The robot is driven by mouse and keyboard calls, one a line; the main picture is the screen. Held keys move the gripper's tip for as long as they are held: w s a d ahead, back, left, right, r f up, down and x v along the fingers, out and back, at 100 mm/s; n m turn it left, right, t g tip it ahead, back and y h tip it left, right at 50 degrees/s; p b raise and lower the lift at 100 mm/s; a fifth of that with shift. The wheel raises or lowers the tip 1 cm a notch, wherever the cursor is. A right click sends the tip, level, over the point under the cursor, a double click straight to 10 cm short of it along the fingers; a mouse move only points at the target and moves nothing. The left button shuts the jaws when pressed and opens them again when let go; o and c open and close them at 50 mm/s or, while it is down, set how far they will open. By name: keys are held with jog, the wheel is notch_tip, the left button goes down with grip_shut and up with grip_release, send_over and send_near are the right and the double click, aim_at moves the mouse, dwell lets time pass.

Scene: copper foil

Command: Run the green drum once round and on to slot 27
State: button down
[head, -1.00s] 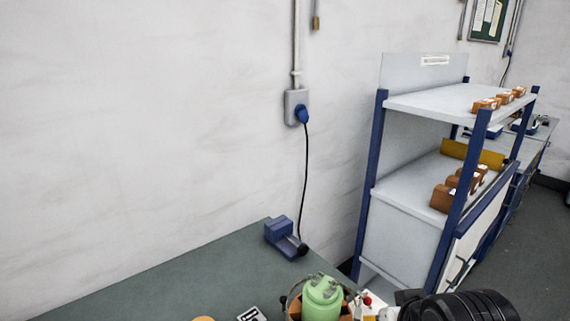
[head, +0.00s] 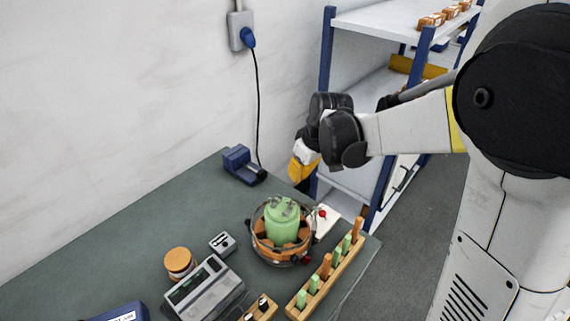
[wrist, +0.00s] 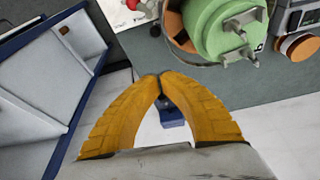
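The green drum (head: 284,222) stands upright in a round copper-coloured holder (head: 262,245) with a clear rim, on the bench. Grey prongs stick up from its top. In the wrist view the drum (wrist: 218,30) is at the upper right, beyond the fingertips. My gripper (head: 296,180) has yellow fingers and hangs behind and above the drum in the head view, apart from it. In the wrist view its fingertips (wrist: 160,76) meet with nothing seen between them. No slot numbers are legible in either view.
A wooden rack of green and orange pegs (head: 327,272) stands right of the drum. A grey instrument (head: 205,290), an orange-lidded jar (head: 179,262) and a small grey box (head: 222,243) stand left. A blue device (head: 240,165) is at the back. The shelf unit (head: 345,180) is close behind my gripper.

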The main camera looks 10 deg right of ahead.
jog(key=b+x, duration=0.3)
jog(key=x, duration=0.9)
jog(key=shift+w+f+b, duration=0.15)
jog(key=shift+b, duration=0.2)
jog(key=s+d, duration=0.1)
jog(key=s+d+r, duration=0.1)
jog(key=s, duration=0.1)
jog(key=shift+r, duration=0.2)
jog(key=shift+s+d, duration=0.15)
jog(key=shift+s, duration=0.1)
